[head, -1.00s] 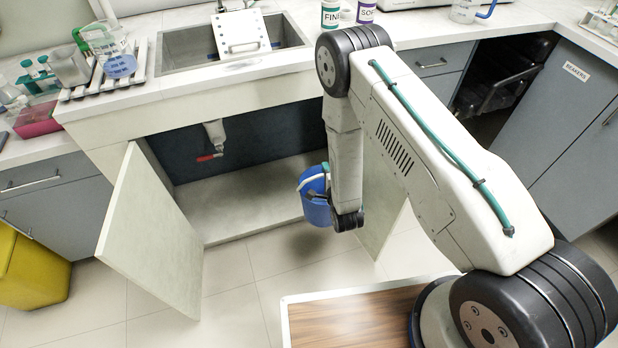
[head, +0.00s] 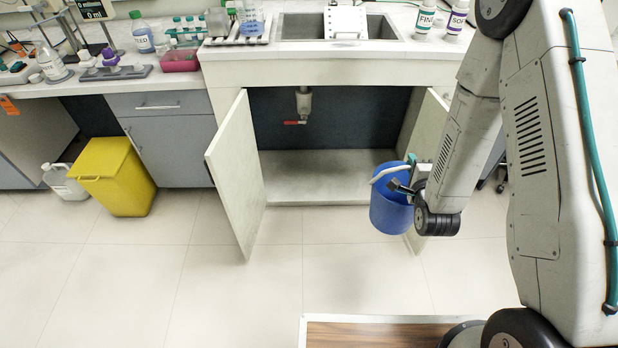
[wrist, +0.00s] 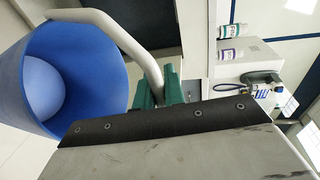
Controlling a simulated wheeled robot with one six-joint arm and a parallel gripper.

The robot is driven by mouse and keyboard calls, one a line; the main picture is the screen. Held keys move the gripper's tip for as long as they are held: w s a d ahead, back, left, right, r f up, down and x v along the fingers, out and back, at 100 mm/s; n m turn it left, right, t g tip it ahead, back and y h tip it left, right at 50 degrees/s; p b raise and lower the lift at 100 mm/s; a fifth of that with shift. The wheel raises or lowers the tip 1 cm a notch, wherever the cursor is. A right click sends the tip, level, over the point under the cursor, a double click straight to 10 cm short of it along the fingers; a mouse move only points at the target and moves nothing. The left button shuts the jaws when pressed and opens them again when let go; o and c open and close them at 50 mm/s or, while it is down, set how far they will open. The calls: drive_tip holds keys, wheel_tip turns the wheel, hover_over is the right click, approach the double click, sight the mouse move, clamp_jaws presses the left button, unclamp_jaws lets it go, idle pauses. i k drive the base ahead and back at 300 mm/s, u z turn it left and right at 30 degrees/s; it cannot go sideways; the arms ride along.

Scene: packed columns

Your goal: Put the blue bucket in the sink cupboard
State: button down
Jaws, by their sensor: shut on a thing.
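The blue bucket (head: 391,208) hangs upright from my gripper (head: 408,182) in front of the right side of the sink cupboard (head: 330,178). My gripper is shut on the bucket's pale handle; the wrist view shows the handle (wrist: 125,38) running to the green-tipped fingers (wrist: 160,90). The bucket (wrist: 75,75) has a rounded pale blue thing inside. The cupboard is open, with its left door (head: 236,175) and right door (head: 428,135) swung outward. The bucket is outside the cupboard, and in the head view it overlaps the right door; I cannot tell if they touch.
A drain pipe with a red valve handle (head: 294,122) hangs inside the cupboard. The cupboard floor looks bare. A yellow bin (head: 115,175) and a white jug (head: 63,182) stand at the left. The floor before the cupboard is clear.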

sight(305, 180)
drive_tip(key=u, duration=2.75)
drive_tip(key=k, duration=1.2)
drive_tip(key=z, duration=1.9)
drive_tip(key=i, duration=1.65)
